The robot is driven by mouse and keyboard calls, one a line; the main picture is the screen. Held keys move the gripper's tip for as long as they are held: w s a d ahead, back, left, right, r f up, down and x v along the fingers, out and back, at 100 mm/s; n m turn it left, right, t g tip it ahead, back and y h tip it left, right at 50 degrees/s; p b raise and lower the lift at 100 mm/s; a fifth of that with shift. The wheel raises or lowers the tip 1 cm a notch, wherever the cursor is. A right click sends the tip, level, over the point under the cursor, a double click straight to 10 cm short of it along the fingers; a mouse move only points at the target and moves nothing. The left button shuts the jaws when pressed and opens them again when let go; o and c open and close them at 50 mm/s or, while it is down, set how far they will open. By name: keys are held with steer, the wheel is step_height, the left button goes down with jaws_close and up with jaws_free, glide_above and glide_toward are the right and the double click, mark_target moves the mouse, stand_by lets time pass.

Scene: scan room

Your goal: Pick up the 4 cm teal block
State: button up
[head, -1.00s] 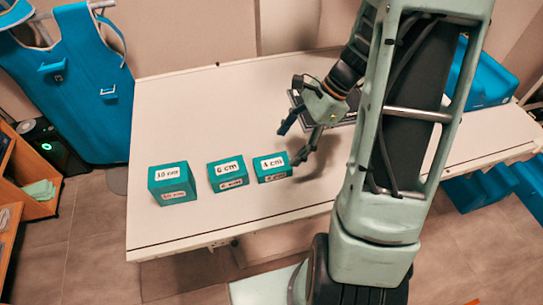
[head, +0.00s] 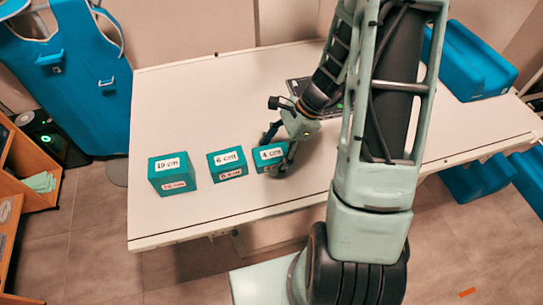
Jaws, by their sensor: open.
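The 4 cm teal block (head: 268,154) sits on the white table, the rightmost of three labelled teal blocks. Its "4 cm" label shows on top, and its right side is partly hidden by my gripper. My gripper (head: 274,153) is open, with its dark fingers pointing down at the block. One finger is behind the block and one is at its right front. I cannot tell whether the fingers touch it.
The 6 cm block (head: 228,164) stands just left of it, with the 10 cm block (head: 172,174) further left. The white table (head: 200,110) is clear behind the blocks. A dark flat device (head: 300,88) lies behind my arm. Large blue blocks (head: 475,65) are at the right.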

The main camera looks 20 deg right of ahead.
steer(key=shift+f, duration=0.25)
stand_by(0.3)
steer(key=c, duration=1.4)
